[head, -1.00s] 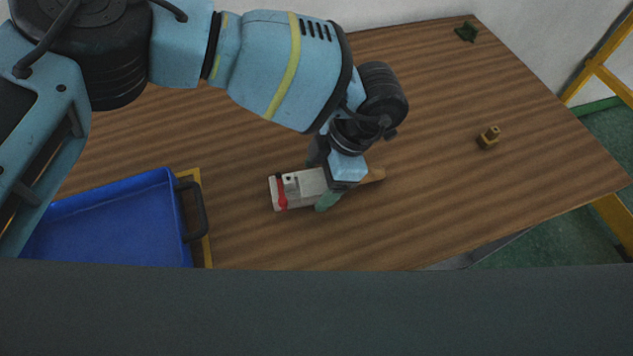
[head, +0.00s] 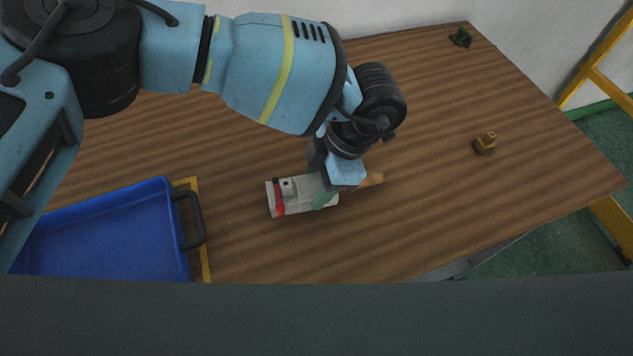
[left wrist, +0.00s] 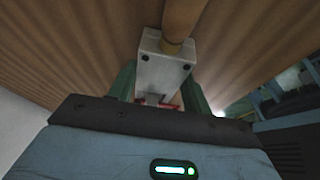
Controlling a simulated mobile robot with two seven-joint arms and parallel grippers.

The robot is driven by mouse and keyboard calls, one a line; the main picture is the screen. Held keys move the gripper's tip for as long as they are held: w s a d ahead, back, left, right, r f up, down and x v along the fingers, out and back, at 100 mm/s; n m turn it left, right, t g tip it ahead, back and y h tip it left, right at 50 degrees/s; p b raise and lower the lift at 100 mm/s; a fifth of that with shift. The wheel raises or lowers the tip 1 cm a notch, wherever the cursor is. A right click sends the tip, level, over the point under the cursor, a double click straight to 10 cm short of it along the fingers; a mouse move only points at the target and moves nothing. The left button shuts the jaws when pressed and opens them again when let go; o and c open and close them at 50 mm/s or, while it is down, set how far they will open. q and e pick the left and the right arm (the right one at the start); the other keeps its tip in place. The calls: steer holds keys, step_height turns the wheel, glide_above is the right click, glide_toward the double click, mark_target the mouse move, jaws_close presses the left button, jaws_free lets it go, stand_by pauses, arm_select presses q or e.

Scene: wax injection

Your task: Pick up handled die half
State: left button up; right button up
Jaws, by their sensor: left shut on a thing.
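The handled die half (head: 297,195) is a grey metal block with a red part at its left end and a wooden handle (head: 370,180) pointing right. My left gripper (head: 325,197) reaches down onto it from above, near the handle end, with green fingers along its sides. In the left wrist view the grey block (left wrist: 163,72) sits between the two green fingers, with the wooden handle (left wrist: 183,22) running away from it. The left gripper is shut on the block. I cannot tell whether it is clear of the table. My right gripper is not in view.
A blue tray (head: 185,262) with a black handle (head: 195,218) stands at the lower left over a yellow-edged mat (head: 205,264). A small brass piece (head: 485,143) lies at the right, and a dark green piece (head: 460,38) at the far corner. The wooden table (head: 430,215) between is mostly clear.

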arm_select(q)
steer(key=shift+r, duration=0.9)
steer(key=s+d, duration=0.1)
steer(key=s, duration=0.4)
steer(key=s+d+r, duration=0.1)
steer(key=s, duration=0.4)
steer(key=s+d+r+b, duration=0.1)
steer(key=s+d, duration=0.1)
steer(key=s, duration=0.3)
steer(key=shift+s+r, duration=0.15)
steer(key=shift+s, duration=0.05)
